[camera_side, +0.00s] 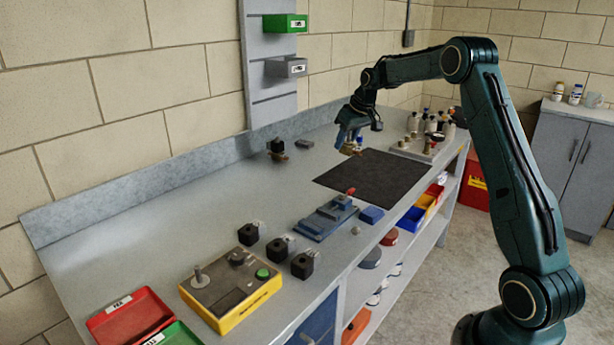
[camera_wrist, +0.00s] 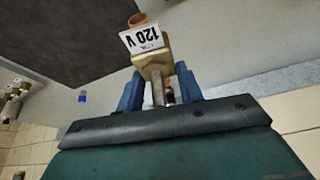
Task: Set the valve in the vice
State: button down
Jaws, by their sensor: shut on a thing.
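My gripper (camera_side: 347,136) is above the back edge of the dark mat. Its blue fingers (camera_wrist: 160,90) are shut on a brass-coloured valve (camera_wrist: 153,58) with a copper-coloured end and a white "120 V" tag (camera_wrist: 143,39). In the side view the valve (camera_side: 352,151) hangs below the fingers, small and partly covered by them. The blue vice (camera_side: 322,219) stands on the bench nearer the side camera, well apart from my gripper. A small red part shows at its far end. I cannot make out its jaw gap.
The dark mat (camera_side: 385,180) is bare. A red tray (camera_side: 128,318) is at front left; bottles (camera_side: 432,124) stand at the far end.

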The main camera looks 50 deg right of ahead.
jog(key=s+a+f, duration=0.1)
jog(key=a+f, duration=0.3)
jog(key=a, duration=0.4)
jog(key=s+a+f+n, duration=0.1)
jog(key=a+f, duration=0.3)
jog(key=a, duration=0.4)
jog(key=shift+a, duration=0.15)
jog(key=shift+f, duration=0.1)
jog(key=shift+f, duration=1.9)
jog(key=shift+f, duration=1.2)
jog(key=shift+r, duration=0.35)
dwell(2.7)
